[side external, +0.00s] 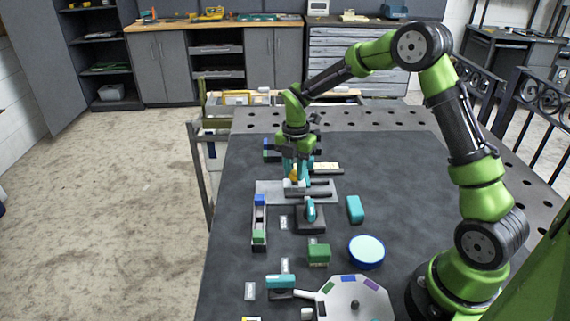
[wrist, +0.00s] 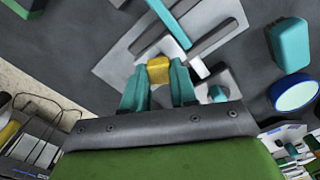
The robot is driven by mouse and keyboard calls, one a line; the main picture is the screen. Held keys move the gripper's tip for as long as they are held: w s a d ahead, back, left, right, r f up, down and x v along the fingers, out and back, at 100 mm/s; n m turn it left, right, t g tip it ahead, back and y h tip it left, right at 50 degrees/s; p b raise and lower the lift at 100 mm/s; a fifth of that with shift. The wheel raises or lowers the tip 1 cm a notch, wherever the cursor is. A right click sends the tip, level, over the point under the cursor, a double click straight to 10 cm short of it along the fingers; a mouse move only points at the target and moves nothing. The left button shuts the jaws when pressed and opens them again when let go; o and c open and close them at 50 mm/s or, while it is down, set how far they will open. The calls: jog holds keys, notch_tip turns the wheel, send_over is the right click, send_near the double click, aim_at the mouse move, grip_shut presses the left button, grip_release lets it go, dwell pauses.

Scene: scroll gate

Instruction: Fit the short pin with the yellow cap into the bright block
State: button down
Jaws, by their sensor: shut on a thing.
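My gripper (side external: 298,176) is shut on the yellow cap (side external: 293,174) of the pin, low over the light grey plate (side external: 267,188). In the wrist view the yellow cap (wrist: 159,71) sits between the two teal fingertips of my gripper (wrist: 160,76). The pin's shaft is hidden below the cap. A bright white block (wrist: 169,47) shows right beside the cap, among dark grey bars on the plate. I cannot tell whether the pin is in the block or just above it.
A dark block with a teal piece (side external: 310,210) stands in front of the plate. A teal block (side external: 355,209), a blue-rimmed disc (side external: 366,252) and a green block (side external: 319,253) lie nearer. A rack with blue and green ends (side external: 259,224) stands left.

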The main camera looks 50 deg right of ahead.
jog(key=shift+f, duration=0.65)
jog(key=c, duration=0.8)
grip_release()
jog(key=shift+o, duration=0.3)
jog(key=o, duration=0.4)
jog(key=shift+r, duration=3.5)
